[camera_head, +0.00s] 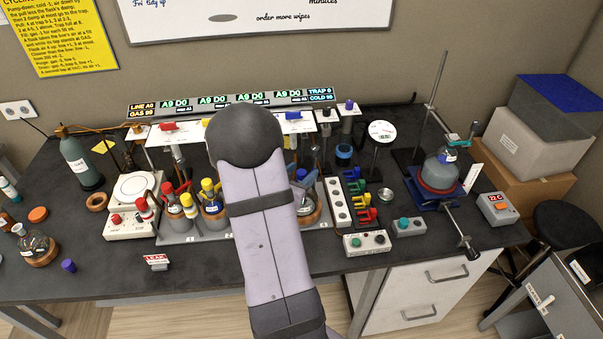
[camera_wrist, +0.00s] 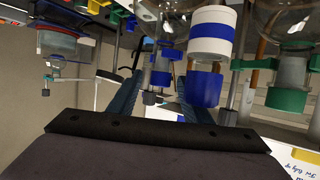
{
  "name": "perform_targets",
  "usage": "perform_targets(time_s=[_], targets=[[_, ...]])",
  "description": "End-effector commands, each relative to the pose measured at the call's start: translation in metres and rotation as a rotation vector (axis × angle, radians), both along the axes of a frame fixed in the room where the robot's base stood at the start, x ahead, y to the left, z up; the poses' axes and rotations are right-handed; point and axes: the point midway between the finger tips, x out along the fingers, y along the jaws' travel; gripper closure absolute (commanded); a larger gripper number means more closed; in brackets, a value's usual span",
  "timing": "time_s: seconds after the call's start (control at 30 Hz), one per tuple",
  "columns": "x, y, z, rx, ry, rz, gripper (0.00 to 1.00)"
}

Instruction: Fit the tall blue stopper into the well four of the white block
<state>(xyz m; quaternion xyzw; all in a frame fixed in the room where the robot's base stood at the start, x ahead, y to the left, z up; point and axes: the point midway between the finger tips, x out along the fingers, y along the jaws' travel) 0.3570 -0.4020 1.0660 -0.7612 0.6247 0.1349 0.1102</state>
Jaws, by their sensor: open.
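In the wrist view, which looks upside down, my gripper (camera_wrist: 158,97) is open, with two dark blue-grey fingers and no object clearly held between them. A blue cap-like piece (camera_wrist: 202,90) shows beside the right finger, near a white collar with blue bands (camera_wrist: 212,38). A smaller blue-and-white piece (camera_wrist: 163,68) shows beyond the gap. I cannot tell which blue piece is the tall stopper, or its distance from the fingers. In the head view, a white block with dark holes (camera_head: 340,203) stands right of my arm; I cannot make out well numbers. My arm hides my gripper there.
Colour-capped glassware (camera_head: 188,206) crowds the bench left of my arm.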

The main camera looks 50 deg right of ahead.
Motion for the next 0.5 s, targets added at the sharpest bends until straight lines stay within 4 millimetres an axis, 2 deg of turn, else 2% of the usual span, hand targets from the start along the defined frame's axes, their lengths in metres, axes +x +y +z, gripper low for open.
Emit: perform_targets(time_s=[0.33,0.37,0.5], targets=[[0.0010,-0.0054,-0.0024,0.000,-0.001,0.000,0.55],[0.0010,-0.0053,-0.0024,0.000,-0.001,0.000,0.60],[0.0009,-0.0052,-0.0024,0.000,-0.001,0.000,0.93]])
